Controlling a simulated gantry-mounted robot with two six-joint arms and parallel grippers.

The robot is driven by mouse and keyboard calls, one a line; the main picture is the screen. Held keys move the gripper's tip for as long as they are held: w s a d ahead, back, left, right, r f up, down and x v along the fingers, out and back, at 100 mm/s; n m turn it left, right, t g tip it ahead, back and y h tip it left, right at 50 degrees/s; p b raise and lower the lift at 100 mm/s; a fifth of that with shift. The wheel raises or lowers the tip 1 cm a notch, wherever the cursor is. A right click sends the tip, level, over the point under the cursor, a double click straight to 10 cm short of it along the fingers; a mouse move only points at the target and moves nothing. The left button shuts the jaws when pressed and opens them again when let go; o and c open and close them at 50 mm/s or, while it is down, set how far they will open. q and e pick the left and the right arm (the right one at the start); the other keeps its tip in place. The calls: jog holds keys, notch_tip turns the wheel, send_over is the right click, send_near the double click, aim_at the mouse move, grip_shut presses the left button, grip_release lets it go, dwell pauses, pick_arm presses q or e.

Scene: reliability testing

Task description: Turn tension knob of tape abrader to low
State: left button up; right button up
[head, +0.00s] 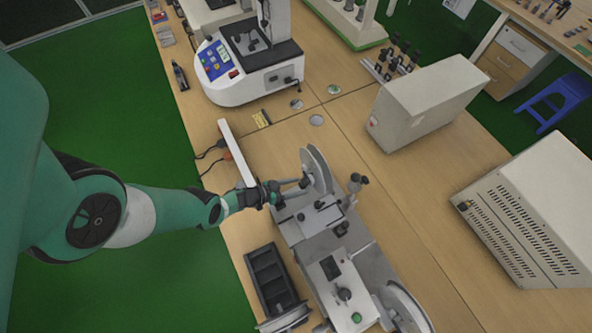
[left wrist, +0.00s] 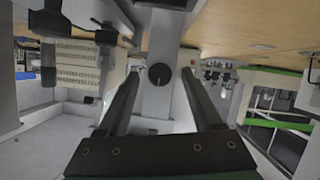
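The tape abrader (head: 370,265) is a grey machine on the table with a pale reel disc (head: 317,170) at its far end. In the left wrist view a round black knob (left wrist: 160,74) with a line across it sits on a grey upright part; I take it to be the tension knob. My left gripper (head: 303,184) reaches in from the left, close to the reel disc. In the left wrist view its two dark fingers (left wrist: 162,88) are apart, one on each side of the knob in the picture. Contact cannot be told. My right gripper is not in view.
A black compartment tray (head: 252,268) stands left of the abrader. A white machine with a blue panel (head: 248,75) stands at the back, and a grey box (head: 425,104) at the right.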

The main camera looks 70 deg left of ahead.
pick_arm(q)
jog(key=p+v, duration=0.5)
jog(key=v, duration=0.5)
jog(key=shift+s+a+r+p, duration=0.1)
jog(key=shift+s+r+p, duration=0.1)
jog(key=shift+s+p, duration=0.1)
jog(key=shift+s+r, duration=0.1)
jog(key=shift+s, duration=0.4)
